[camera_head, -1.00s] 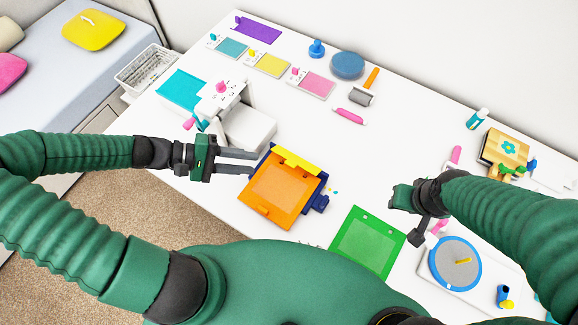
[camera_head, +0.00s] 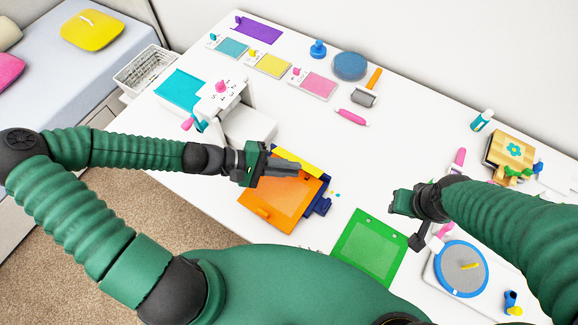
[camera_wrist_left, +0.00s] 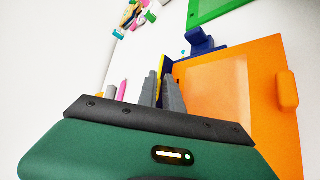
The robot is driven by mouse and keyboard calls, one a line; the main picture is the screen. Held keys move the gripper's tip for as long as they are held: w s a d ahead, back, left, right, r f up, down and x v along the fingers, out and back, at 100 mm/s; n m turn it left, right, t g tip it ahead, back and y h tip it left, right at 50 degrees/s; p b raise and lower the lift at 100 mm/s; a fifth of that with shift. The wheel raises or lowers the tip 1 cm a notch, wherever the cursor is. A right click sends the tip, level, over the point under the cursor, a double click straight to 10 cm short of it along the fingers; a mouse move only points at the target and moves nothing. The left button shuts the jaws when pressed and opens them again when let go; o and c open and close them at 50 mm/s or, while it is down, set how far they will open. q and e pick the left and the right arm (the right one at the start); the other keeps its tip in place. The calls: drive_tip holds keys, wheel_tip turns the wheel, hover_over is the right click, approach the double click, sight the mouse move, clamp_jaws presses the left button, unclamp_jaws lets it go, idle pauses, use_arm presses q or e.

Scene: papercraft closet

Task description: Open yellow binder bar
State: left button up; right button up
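The orange binder (camera_head: 290,205) lies on the white table, with dark blue parts (camera_head: 321,206) along its right side. The yellow binder bar (camera_head: 300,161) lies along its far edge, partly hidden by my left gripper (camera_head: 298,170). Contact with the bar is unclear. My right gripper (camera_head: 407,203) hangs over the table; its fingers are not clear.
A green board (camera_head: 369,246) lies right of the binder. A white machine with a teal sheet (camera_head: 182,93) stands to the left behind it. A round blue-rimmed plate (camera_head: 460,268) is at the right. The table's middle behind the binder is mostly clear.

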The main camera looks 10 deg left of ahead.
use_arm(q)
drive_tip(key=shift+d, duration=0.1)
clamp_jaws()
drive_tip(key=shift+r+p, duration=0.1)
drive_tip(key=shift+p, duration=0.3)
